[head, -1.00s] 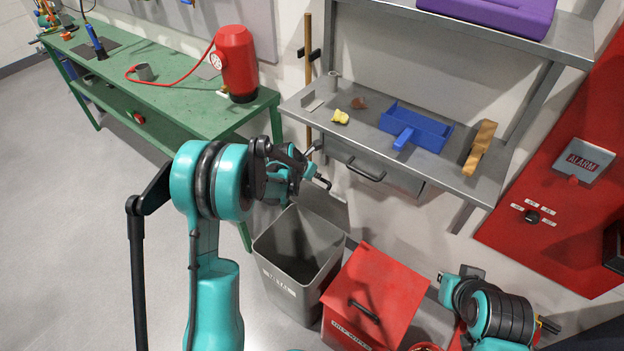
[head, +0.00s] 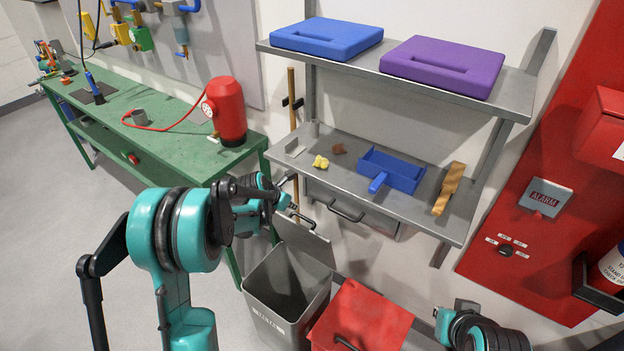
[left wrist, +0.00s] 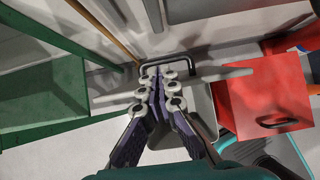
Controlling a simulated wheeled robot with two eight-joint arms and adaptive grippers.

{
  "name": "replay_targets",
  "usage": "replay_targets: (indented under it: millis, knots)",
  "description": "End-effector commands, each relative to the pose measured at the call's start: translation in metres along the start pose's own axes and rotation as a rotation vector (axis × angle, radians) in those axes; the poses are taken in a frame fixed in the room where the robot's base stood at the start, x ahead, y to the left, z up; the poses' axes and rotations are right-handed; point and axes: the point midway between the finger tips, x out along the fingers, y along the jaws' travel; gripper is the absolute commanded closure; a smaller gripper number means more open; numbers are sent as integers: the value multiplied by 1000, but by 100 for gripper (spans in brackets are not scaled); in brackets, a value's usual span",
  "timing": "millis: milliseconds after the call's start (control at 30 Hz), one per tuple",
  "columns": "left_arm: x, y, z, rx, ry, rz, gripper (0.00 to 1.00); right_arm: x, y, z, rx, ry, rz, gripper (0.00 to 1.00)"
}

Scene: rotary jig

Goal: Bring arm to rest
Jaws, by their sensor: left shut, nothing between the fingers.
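My left arm is teal and black and rises from the bottom left of the head view. Its gripper (head: 287,203) is over the back of the grey bin, in front of the steel bench. In the left wrist view the left gripper (left wrist: 164,78) has its fingertips together with nothing between them. A dark bar handle (left wrist: 166,60) shows right at the fingertips; I cannot tell whether they touch it.
The grey bin (head: 264,302) stands with its lid (head: 308,243) up. A red box (head: 375,312) is beside it. The steel bench (head: 325,187) holds a blue dustpan-like tray (head: 395,170) and a wooden brush (head: 450,188). A green workbench (head: 170,145) carries a red canister (head: 228,112).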

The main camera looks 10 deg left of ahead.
Motion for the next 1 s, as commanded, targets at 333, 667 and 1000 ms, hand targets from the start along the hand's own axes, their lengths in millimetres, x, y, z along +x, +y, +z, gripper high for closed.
replay_targets:
  millis: [333,667,1000]
  knots:
    - [-38,-21,4,259,14,14,100,1,0,1,0,0,0,100]
    - [-158,-95,-24,1257,95,51,100,2,0,2,0,0,0,100]
    - [-236,-157,-106,2296,221,29,100,4,0,3,0,0,0,100]
